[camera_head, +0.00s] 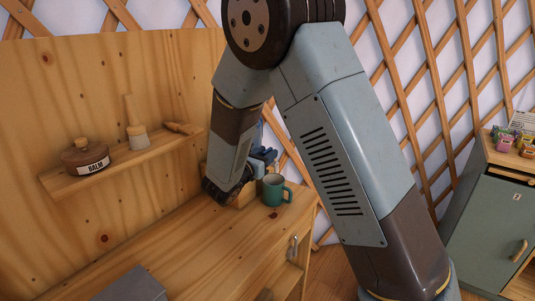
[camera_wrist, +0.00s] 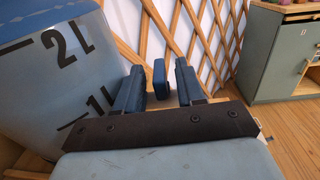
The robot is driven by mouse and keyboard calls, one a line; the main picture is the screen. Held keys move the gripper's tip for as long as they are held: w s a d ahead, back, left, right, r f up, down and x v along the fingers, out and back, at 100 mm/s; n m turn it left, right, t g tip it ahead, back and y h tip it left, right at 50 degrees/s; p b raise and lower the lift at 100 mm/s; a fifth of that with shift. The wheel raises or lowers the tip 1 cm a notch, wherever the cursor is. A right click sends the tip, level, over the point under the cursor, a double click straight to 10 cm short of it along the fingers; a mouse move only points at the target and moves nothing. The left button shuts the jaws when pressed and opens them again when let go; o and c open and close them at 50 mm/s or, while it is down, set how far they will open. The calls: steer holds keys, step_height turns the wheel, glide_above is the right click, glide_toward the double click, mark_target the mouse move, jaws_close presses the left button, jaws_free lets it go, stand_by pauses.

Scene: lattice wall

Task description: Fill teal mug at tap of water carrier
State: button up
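The teal mug (camera_head: 274,190) stands upright on the wooden worktop near its right end, its handle to the right. The water carrier (camera_wrist: 45,80) fills the left of the wrist view, a pale blue container with "2l" and "1l" marks. In the head view my arm mostly hides it. My gripper (camera_wrist: 160,88) is open beside the carrier; in the head view its fingers (camera_head: 264,156) are just above and behind the mug. A small dark blue piece (camera_wrist: 160,73) shows between the fingers, with gaps on both sides; I cannot tell whether it is the tap.
A wooden shelf (camera_head: 128,163) at the left holds a balm jar (camera_head: 86,157) and brushes. A grey box (camera_head: 133,285) sits at the worktop's front. A green cabinet (camera_head: 487,225) with small items stands at the right. A lattice wall (camera_head: 400,75) rises behind. The middle worktop is clear.

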steer(key=shift+w+d, duration=0.3)
steer(key=shift+w, duration=0.2)
steer(key=shift+c, duration=0.4)
jaws_close()
